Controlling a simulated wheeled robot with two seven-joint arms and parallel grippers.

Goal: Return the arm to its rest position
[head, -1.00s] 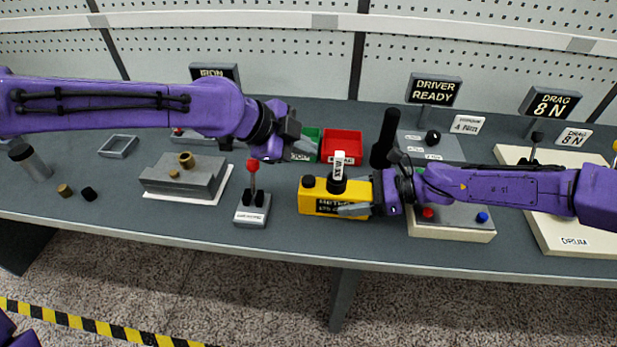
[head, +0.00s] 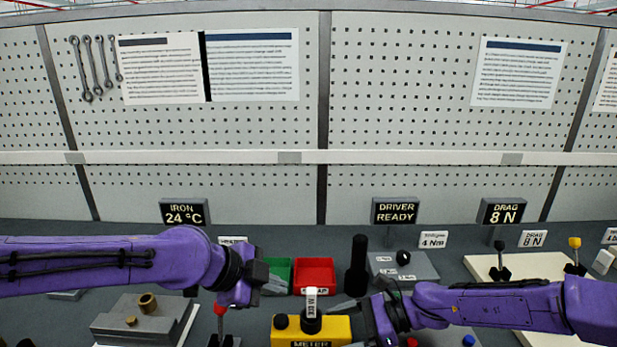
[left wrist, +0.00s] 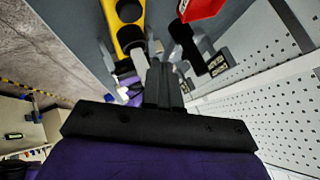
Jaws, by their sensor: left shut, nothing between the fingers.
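My left gripper (head: 270,283) hangs over the bench left of the yellow meter, its tips near the parts bins. In the left wrist view its dark fingers (left wrist: 165,85) are together, with nothing between them. My right gripper (head: 350,322) is at the right end of the yellow meter (head: 285,333), its fingers apart on either side of it. Whether they press on the meter I cannot tell. The meter also shows in the left wrist view (left wrist: 129,35), with the right gripper's fingers beside it.
Green (head: 278,272) and red (head: 314,272) bins stand behind the meter. A black upright cylinder (head: 357,268) is to their right. A red-topped lever (head: 220,309) and a grey block (head: 125,322) are under and left of my left arm. Signs line the bench back.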

